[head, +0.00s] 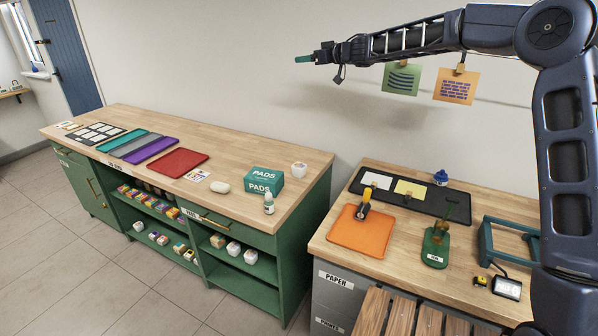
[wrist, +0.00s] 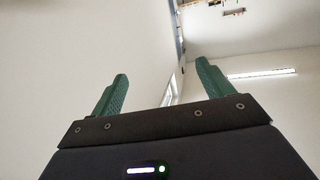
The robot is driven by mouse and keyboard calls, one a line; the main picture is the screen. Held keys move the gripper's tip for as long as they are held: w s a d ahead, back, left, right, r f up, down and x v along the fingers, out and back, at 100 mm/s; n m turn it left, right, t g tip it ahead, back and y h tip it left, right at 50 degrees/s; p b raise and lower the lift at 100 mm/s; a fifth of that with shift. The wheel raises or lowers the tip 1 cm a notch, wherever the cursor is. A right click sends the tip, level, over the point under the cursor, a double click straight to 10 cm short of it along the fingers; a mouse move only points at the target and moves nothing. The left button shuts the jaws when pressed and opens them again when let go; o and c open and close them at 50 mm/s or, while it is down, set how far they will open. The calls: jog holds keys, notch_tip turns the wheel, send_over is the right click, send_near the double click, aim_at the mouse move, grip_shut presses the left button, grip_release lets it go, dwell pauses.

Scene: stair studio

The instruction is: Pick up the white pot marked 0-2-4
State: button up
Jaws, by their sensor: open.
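A small white pot (head: 299,168) stands on the wooden top of the green cabinet, near its back right corner, behind the teal PADS box. Any marking on it is too small to read. More small white pots (head: 233,248) stand on the cabinet's lower right shelf, and their marks are also unreadable. My gripper (head: 304,59) is up in the air in front of the wall, well above the cabinet and away from the pots. In the wrist view my gripper (wrist: 161,72) has its two green fingers wide apart, with nothing between them.
A PADS box (head: 264,181), a small bottle (head: 269,204) and a white rounded object (head: 221,187) stand near the pot. A red mat (head: 178,163) lies to the left. The right bench (head: 378,267) holds an orange mat, a black tray and tools. Cards hang on the wall.

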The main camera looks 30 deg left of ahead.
aim_at(304, 171)
notch_tip(304, 171, down, 48)
jog(key=shift+r, duration=0.25)
jog(key=shift+f, duration=0.25)
jog(key=shift+a+f, duration=0.1)
jog(key=shift+a, duration=0.2)
jog(key=shift+x, duration=3.4)
jog(key=shift+w, duration=0.15)
jog(key=shift+c, duration=0.2)
jog(key=c, duration=1.1)
